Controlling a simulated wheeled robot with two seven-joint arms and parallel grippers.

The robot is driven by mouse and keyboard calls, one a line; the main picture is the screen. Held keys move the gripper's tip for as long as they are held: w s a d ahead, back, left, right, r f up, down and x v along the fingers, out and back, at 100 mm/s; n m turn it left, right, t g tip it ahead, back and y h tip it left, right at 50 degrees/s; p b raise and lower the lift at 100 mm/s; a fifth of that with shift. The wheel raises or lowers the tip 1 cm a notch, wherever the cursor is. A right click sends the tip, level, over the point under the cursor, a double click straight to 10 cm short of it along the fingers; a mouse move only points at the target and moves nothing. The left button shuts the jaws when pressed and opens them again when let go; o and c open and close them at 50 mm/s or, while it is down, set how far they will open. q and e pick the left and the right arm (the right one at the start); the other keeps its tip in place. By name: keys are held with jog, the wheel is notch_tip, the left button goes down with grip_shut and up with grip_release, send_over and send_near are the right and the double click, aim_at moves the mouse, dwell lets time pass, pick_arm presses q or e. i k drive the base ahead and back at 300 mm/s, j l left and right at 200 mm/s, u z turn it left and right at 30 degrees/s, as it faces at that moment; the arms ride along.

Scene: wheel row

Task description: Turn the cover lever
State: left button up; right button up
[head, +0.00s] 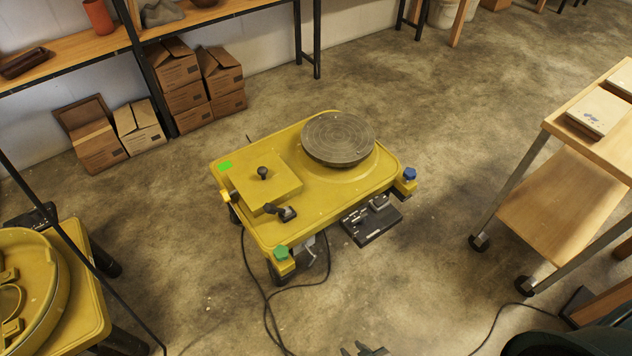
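A yellow pottery wheel (320,205) with a round grey wheel head (338,138) stands in the middle of the head view. On its left part sits a raised square yellow cover (270,190) with a black knob (263,173) on top. A short dark lever (287,213) lies at the cover's front edge, pointing toward the lower right. The tips of my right gripper (363,349) show at the bottom edge, well below the machine and apart from it. Most of this gripper is cut off, so its opening is unclear. My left gripper is not seen.
A green knob (282,253) and a blue knob (409,174) stand on the machine's near corners. A dark pedal (371,222) is beside it. Cables (268,300) lie on the floor. A wooden cart (560,200) stands right, another yellow wheel (40,290) left, and boxes (185,98) behind.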

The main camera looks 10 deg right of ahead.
aim_at(269, 207)
jog(key=i+j+z, duration=0.35)
jog(key=j+z, duration=0.3)
jog(key=i+j+z, duration=0.2)
jog(key=j+z, duration=0.15)
jog(key=j, duration=0.1)
